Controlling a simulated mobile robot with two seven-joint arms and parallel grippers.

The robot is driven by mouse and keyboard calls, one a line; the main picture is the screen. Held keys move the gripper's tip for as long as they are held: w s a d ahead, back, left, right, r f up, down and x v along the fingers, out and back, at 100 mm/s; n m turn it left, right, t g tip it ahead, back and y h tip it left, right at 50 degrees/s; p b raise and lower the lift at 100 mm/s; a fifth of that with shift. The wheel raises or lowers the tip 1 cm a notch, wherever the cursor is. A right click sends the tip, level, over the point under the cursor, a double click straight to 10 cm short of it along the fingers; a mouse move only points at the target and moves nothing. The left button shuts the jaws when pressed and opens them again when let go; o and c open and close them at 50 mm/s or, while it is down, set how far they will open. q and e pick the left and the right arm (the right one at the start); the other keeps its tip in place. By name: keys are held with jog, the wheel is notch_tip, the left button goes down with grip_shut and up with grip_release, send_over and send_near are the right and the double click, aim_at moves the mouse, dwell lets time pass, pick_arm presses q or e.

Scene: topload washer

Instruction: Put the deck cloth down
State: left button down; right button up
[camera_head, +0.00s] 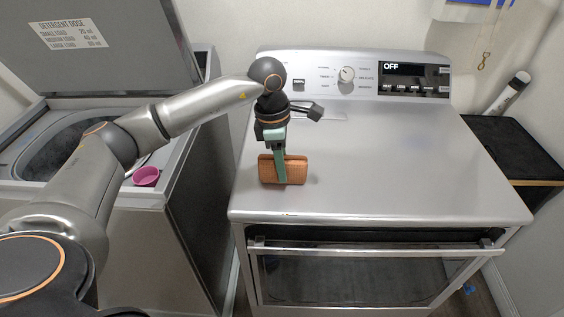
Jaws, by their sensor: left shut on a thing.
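The deck cloth (297,170) appears as a small orange-brown folded bundle with a blocky shape. It is over the left part of the silver dryer's flat top (400,165). My left gripper (281,168) points down and is shut on the bundle's middle, its greenish fingers crossing the front. The bundle's lower edge is at or very close to the dryer top, with a small shadow beside it; I cannot tell whether it touches. My right gripper is not in view.
The dryer's control panel (345,76) stands along the back, its display reading OFF. The open topload washer (60,125) is at left, with a pink cup (146,176) on its rim. The dryer top right of the cloth is clear. A black surface (520,150) is at right.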

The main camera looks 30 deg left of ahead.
pick_arm(q)
jog(key=shift+f, duration=0.2)
jog(key=shift+c, duration=2.2)
grip_release()
jog(key=shift+r, duration=0.2)
jog(key=shift+r, duration=0.3)
notch_tip(320, 180, up, 11)
jog(key=a, duration=0.1)
jog(key=shift+s+a+r, duration=0.15)
jog(key=shift+s+r, duration=0.05)
jog(key=shift+s, duration=0.2)
